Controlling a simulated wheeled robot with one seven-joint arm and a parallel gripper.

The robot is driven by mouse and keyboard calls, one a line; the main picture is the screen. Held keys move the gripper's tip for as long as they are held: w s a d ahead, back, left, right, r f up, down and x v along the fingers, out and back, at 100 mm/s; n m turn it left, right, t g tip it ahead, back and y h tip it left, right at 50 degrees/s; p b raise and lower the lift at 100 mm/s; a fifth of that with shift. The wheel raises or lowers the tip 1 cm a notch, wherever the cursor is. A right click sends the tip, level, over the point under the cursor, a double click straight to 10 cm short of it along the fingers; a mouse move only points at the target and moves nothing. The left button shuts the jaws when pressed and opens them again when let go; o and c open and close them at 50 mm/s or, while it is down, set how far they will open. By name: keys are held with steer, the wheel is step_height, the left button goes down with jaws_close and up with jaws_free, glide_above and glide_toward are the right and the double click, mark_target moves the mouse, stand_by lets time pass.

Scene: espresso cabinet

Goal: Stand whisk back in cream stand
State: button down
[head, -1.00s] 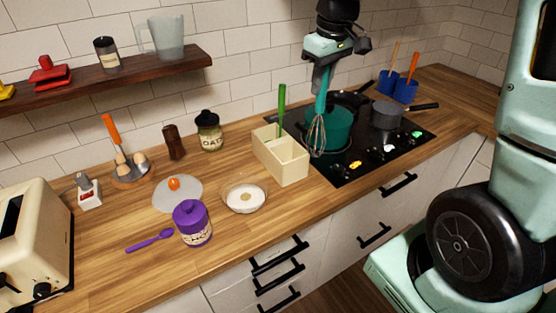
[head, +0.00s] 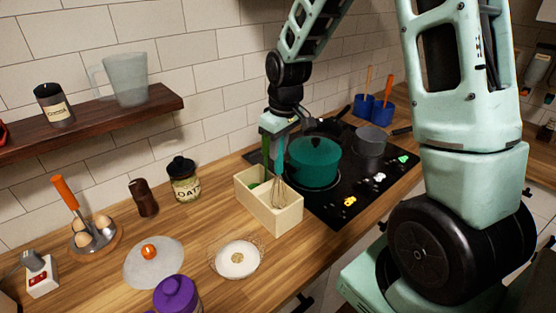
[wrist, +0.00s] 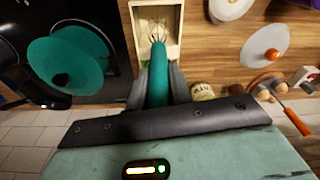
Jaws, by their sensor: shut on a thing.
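The whisk has a teal handle and a wire head. My gripper (wrist: 158,90) is shut on the teal handle of the whisk (wrist: 158,78) in the wrist view. In the head view the wire head of the whisk (head: 277,192) hangs down at the cream stand (head: 256,208), a two-compartment box. The wires show over the stand's right, nearer compartment, and the wrist view also shows them against the stand's (wrist: 174,48) inside. I cannot tell whether the whisk touches the floor of the stand. A green-handled tool (head: 265,150) is in the stand's other compartment, partly hidden by my gripper.
A teal pot (head: 313,165) stands on the black hob just right of the stand, with a grey pot (head: 370,145) beyond it. A glass bowl (head: 237,260), a lid with an orange knob (head: 150,262) and an oats jar (head: 184,180) stand to the left.

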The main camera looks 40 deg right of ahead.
mark_target(279, 159)
steer(key=shift+f+p, duration=0.45)
steer(key=shift+f, duration=1.45)
steer(key=shift+f, duration=0.2)
steer(key=c, duration=1.3)
jaws_free()
steer(key=shift+o, duration=0.2)
steer(key=shift+r, duration=0.15)
